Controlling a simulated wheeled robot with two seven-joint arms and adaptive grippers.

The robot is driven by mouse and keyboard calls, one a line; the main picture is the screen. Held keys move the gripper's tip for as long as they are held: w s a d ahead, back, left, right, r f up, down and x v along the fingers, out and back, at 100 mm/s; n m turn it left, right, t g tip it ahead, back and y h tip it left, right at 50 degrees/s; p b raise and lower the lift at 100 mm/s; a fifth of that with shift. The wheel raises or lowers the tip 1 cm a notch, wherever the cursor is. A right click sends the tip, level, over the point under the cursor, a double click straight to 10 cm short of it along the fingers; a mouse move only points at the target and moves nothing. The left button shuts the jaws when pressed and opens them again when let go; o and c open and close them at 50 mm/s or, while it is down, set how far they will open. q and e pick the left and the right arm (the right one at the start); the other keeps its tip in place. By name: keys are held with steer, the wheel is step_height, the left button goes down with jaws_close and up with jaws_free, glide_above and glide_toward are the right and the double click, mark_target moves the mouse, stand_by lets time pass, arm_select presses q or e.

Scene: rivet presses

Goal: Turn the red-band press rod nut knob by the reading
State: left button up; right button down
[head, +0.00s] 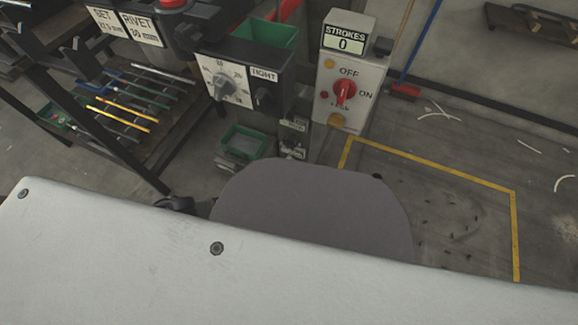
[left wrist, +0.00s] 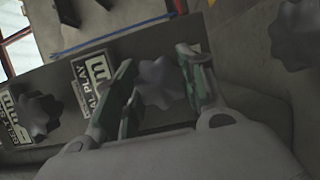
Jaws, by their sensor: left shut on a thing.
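In the left wrist view, my left gripper (left wrist: 158,98) has its two green-lined fingers on either side of a grey lobed knob (left wrist: 160,80), shut on it. The knob sits on a dark panel beside a white label (left wrist: 93,70) that seems to read "DIAL PLAY mm". I cannot tell a red band on this press. A second lobed knob (left wrist: 36,116) is on the left, and another dark lobed knob (left wrist: 297,32) is at the upper right. In the head view, my own arm covers the lower part and hides the left fingers. My right gripper is not in view.
In the head view, a SET sign (head: 106,22), a RIVET sign (head: 142,29), a dial box (head: 224,82), and a switch box (head: 342,92) with a STROKES counter (head: 344,40) reading 0 stand at the back. A rack (head: 150,150) holds rods on the left. Yellow-lined floor lies right.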

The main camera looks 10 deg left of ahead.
arm_select(q)
steer(key=shift+a+f, duration=0.1)
steer(key=o, duration=1)
steer(key=shift+o, duration=0.2)
steer(key=shift+s+a, duration=0.1)
steer(key=shift+s, duration=0.05)
steer(key=v, duration=1.1)
steer(key=shift+s, duration=0.25)
steer(key=shift+s+a, duration=0.15)
stand_by(0.4)
